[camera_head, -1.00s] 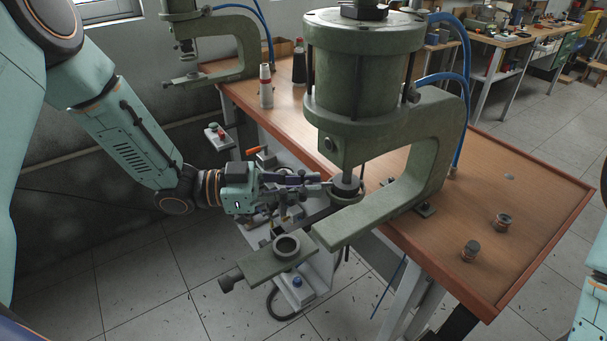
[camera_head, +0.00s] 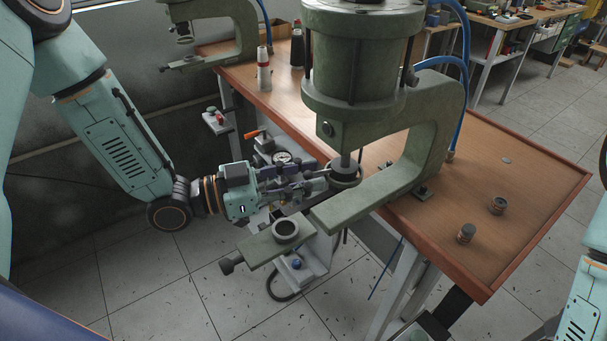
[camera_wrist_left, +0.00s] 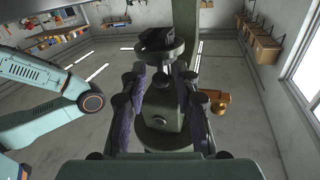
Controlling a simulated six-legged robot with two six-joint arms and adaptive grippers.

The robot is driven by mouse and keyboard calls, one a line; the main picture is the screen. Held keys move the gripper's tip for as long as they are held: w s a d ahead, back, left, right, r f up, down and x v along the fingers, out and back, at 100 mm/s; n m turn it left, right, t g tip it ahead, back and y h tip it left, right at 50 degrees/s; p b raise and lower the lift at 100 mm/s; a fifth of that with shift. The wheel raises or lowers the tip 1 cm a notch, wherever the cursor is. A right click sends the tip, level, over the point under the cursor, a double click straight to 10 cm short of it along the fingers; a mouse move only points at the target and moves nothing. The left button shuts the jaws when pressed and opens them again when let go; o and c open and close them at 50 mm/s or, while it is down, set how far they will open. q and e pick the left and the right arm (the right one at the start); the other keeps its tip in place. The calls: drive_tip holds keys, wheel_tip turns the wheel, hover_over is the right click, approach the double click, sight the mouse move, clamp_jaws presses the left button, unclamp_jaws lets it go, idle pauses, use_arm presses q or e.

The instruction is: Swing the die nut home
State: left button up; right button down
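A green press (camera_head: 360,60) stands on the bench edge, its shiny ram (camera_head: 345,160) pointing down. A dark round part (camera_head: 345,175), possibly the die nut, sits under the ram; I cannot be sure which part is the die nut. A grey ring (camera_head: 286,230) stands on a green plate (camera_head: 262,250) in front, lower down. My left gripper (camera_head: 322,180) reaches in from the left, its tips close beside the round part; contact is unclear. In the left wrist view, the purple fingers (camera_wrist_left: 163,75) stand well apart, with green press parts between or beyond them. My right gripper is out of view.
Two small metal cylinders (camera_head: 466,233) (camera_head: 497,206) stand on the wooden bench (camera_head: 535,190). A white bottle (camera_head: 264,70), a dark bottle (camera_head: 297,48) and a second press (camera_head: 225,30) are at the back. Blue hoses (camera_head: 462,110) hang behind the press.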

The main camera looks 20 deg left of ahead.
use_arm(q)
drive_tip(key=shift+o, duration=0.3)
drive_tip(key=shift+s+a, duration=0.1)
drive_tip(key=shift+a, duration=0.15)
drive_tip(key=v, duration=0.7)
idle(0.3)
drive_tip(key=shift+d, duration=0.1)
drive_tip(key=shift+c, duration=0.2)
